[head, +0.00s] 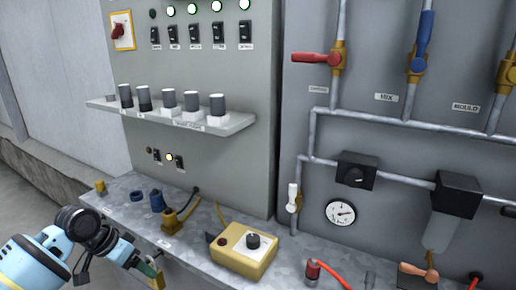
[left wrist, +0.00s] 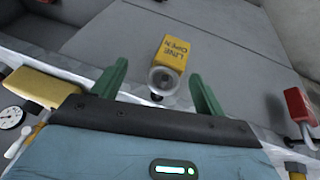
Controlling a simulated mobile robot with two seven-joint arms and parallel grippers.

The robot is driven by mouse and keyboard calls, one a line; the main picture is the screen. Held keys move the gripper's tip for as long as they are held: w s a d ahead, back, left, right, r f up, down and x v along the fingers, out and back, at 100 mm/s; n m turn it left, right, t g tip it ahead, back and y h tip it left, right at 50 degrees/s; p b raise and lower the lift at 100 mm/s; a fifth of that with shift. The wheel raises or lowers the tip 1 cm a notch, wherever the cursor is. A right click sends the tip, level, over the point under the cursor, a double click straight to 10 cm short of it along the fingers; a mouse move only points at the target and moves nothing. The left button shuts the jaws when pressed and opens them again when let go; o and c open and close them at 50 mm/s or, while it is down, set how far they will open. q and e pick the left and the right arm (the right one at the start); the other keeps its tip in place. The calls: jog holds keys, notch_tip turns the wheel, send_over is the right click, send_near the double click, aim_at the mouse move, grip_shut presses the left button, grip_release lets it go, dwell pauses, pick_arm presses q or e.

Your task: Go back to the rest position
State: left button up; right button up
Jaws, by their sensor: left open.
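My left gripper (head: 154,270) is at the lower left of the head view, at the front edge of the metal bench (head: 130,215). In the left wrist view its two green fingers (left wrist: 160,70) stand apart. A yellow block lettered "LINE OPEN" (left wrist: 174,52), with a round grey end towards me, shows beyond and between the fingers. I see no contact between the fingers and the block, though the depth gap is hard to judge. Nothing is held in the fingers. My right gripper is not in view.
A yellow control box (head: 243,252) with a black knob sits on the bench, right of my left gripper. Behind it stands the grey switch panel (head: 215,75). Pipes, a red-handled valve (head: 318,58) and a gauge (head: 340,213) are at the right. Open floor (head: 25,190) shows at far left.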

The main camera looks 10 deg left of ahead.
pick_arm(q)
jog(key=s+d+f+g, duration=0.1)
jog(key=s+d+f, duration=0.3)
jog(key=s+f, duration=0.3)
jog(key=s+d+f+m+g+y, duration=0.1)
jog(key=s+d+f, duration=0.4)
jog(key=s, duration=0.4)
jog(key=s+d+f, duration=0.4)
jog(key=s+f, duration=0.2)
jog(key=s, duration=0.1)
jog(key=s+a+r+n+g+y, duration=0.1)
jog(key=s+r+n+g+y, duration=0.15)
jog(key=s, duration=2.25)
jog(key=w+d+f+t+h+p, duration=0.1)
jog(key=w+d+f+t+p, duration=0.2)
jog(key=w+t, duration=0.7)
jog(key=shift+w+n+h+p, duration=0.35)
jog(key=shift+w+p, duration=0.35)
jog(key=shift+p, duration=0.55)
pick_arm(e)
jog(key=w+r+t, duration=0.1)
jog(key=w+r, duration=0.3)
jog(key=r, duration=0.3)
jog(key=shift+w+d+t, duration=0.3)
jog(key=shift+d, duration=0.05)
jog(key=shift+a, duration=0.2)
